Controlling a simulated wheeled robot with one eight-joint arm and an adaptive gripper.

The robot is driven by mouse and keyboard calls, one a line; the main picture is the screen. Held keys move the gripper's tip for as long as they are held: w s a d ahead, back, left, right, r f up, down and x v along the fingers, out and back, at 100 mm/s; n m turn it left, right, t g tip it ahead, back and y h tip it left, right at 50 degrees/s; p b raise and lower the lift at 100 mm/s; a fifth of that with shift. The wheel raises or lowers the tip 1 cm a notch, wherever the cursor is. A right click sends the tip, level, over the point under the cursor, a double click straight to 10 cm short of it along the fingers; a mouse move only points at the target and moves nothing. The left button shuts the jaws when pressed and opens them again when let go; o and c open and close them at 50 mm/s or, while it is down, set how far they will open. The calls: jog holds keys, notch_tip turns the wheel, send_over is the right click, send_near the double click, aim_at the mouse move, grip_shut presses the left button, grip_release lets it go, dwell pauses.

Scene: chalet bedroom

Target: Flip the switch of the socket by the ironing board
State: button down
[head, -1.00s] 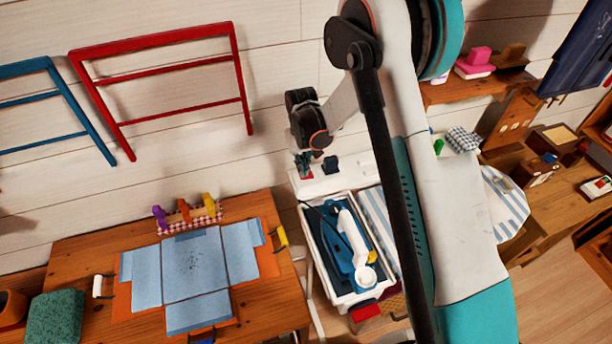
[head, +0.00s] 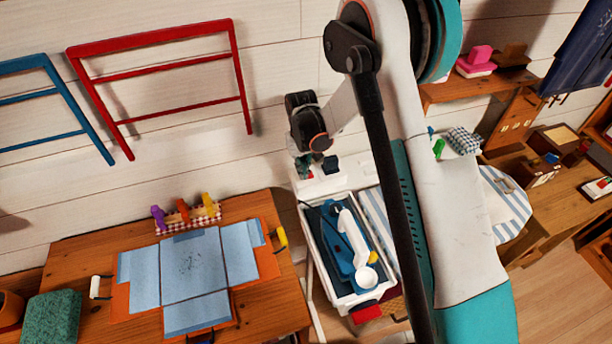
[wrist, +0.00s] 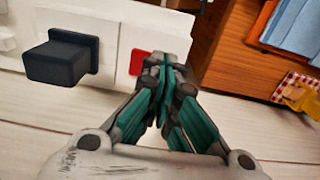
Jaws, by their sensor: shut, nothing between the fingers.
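The white socket (head: 340,184) is a strip by the wall, behind the striped ironing board (head: 372,212). It also fills the upper left of the wrist view (wrist: 118,22). A dark plug (wrist: 64,58) sits in it; the plug shows in the head view too (head: 331,164). The red switch (wrist: 140,62) is beside the plug. My gripper (wrist: 166,62) is shut and empty, its teal-and-grey fingertips right by the switch and covering part of it. I cannot tell whether they touch. In the head view my gripper (head: 304,170) is over the socket's left end.
A white bin (head: 310,226) with a blue-and-white item stands in front of the socket. A wooden table (head: 75,255) with blue cloth is at left. Red (head: 150,37) and blue (head: 75,100) racks hang on the wall. A wooden desk (head: 560,205) is at right.

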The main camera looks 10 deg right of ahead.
jog(key=shift+f, duration=0.25)
jog(key=shift+r, duration=0.1)
jog(key=shift+r+p, duration=1.2)
jog(key=shift+r, duration=2.25)
jog(key=shift+r, duration=0.1)
